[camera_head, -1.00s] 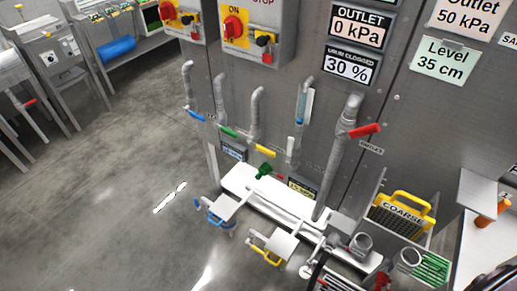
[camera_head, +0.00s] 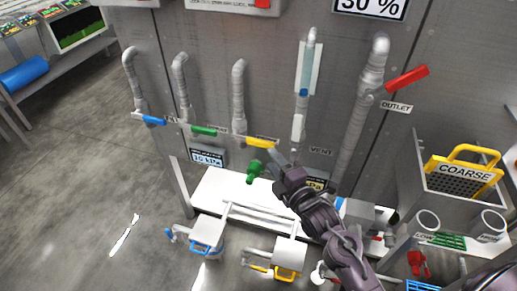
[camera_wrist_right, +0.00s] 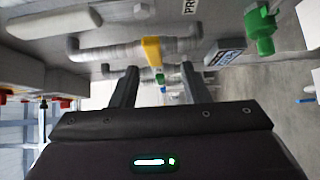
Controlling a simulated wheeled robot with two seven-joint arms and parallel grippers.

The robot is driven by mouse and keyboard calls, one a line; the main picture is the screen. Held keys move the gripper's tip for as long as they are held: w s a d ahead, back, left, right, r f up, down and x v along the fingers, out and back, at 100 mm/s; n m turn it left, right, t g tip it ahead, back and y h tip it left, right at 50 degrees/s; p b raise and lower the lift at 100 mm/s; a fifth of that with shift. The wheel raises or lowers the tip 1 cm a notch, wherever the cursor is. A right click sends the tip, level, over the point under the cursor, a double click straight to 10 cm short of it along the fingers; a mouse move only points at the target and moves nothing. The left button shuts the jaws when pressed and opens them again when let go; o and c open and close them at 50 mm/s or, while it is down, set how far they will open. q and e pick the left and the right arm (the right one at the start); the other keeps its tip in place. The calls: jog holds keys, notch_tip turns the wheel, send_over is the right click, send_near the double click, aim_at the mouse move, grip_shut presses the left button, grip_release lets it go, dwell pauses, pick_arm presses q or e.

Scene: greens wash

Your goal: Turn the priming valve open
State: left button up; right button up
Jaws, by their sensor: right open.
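A yellow valve handle (camera_head: 262,142) lies crosswise at the foot of the third bent grey pipe on the panel. A label beside it, partly cut off in the right wrist view, starts "PR". My right gripper (camera_head: 274,158) is at the handle's right end in the head view. In the right wrist view the two fingers (camera_wrist_right: 158,82) are apart with nothing held, and the yellow handle (camera_wrist_right: 152,50) shows just beyond the gap between the tips. Whether a finger touches it, I cannot tell. My left gripper is out of view.
A blue handle (camera_head: 154,120) and a green handle (camera_head: 204,131) sit on the pipes to the left. A red handle (camera_head: 407,80) is on the outlet pipe. A green valve (camera_head: 253,172) stands below. A coarse yellow-handled screen (camera_head: 461,176) is at right.

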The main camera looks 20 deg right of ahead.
aim_at(264, 146)
jog(key=shift+w+r, duration=0.55)
jog(key=shift+w, duration=0.05)
jog(key=w, duration=0.4)
jog(key=w+a, duration=0.1)
jog(key=w, duration=0.1)
jog(key=shift+w+f, duration=0.1)
jog(key=shift+f, duration=0.05)
jog(key=shift+a, duration=0.1)
grip_shut()
